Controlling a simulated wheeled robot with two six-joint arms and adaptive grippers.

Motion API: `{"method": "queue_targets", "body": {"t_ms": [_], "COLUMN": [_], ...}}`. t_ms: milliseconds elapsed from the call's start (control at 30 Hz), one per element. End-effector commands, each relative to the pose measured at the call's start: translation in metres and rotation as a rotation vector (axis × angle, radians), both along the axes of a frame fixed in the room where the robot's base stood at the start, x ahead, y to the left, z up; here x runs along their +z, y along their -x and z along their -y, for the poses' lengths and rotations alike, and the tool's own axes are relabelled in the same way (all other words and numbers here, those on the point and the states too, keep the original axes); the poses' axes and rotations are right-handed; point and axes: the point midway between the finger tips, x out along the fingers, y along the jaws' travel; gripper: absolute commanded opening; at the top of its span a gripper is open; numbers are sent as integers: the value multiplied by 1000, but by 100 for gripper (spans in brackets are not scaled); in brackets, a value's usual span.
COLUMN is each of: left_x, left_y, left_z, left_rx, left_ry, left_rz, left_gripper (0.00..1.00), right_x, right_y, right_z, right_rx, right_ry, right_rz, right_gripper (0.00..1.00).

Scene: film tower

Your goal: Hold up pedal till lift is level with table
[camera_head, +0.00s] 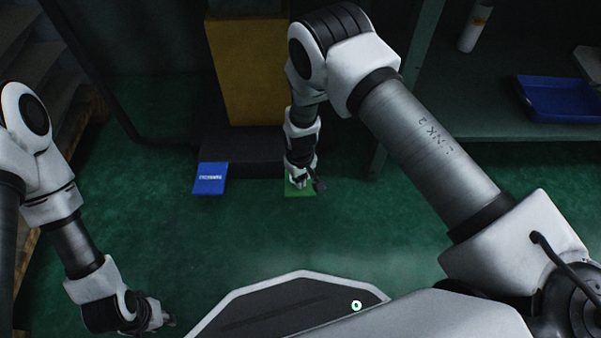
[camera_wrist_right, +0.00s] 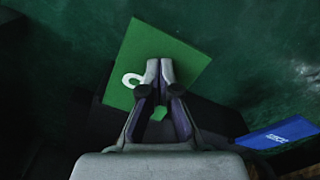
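A green pedal (camera_head: 296,192) is on the floor at the foot of a dark base, and a blue pedal (camera_head: 210,178) with white lettering is to its left. In the right wrist view the green pedal (camera_wrist_right: 165,48) shows part of a white mark; the rest is hidden. My right gripper (camera_head: 300,184) points down over the green pedal, its fingertips (camera_wrist_right: 160,64) together with nothing seen between them. I cannot tell whether they touch it. The blue pedal is at the wrist view's right edge (camera_wrist_right: 283,133). My left gripper (camera_head: 168,320) is low at the left, away from both pedals, its fingers too small to judge.
A yellow upright panel (camera_head: 246,70) stands behind the pedals; I cannot tell if it belongs to the lift. At right, a green surface (camera_head: 480,125) bears a blue tray (camera_head: 562,100) and a white bottle (camera_head: 474,28). Green floor (camera_head: 240,235) in front of the pedals is clear.

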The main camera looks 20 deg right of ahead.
Motion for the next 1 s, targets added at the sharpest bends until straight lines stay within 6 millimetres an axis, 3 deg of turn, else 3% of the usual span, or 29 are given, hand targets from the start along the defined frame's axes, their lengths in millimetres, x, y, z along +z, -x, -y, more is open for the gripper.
{"method": "queue_targets", "body": {"t_ms": [567, 900, 1000], "left_x": [1, 59, 63], "left_y": [0, 0, 0], "left_z": [0, 0, 0], "left_rx": [0, 0, 0], "left_ry": [0, 0, 0], "left_rz": [0, 1, 1], "left_gripper": [31, 31, 31], "right_x": [1, 59, 64], "right_y": [1, 0, 0], "right_z": [0, 0, 0], "right_rx": [0, 0, 0], "right_ry": [0, 0, 0], "right_rz": [-1, -1, -1], "right_gripper": [0, 0, 0]}}
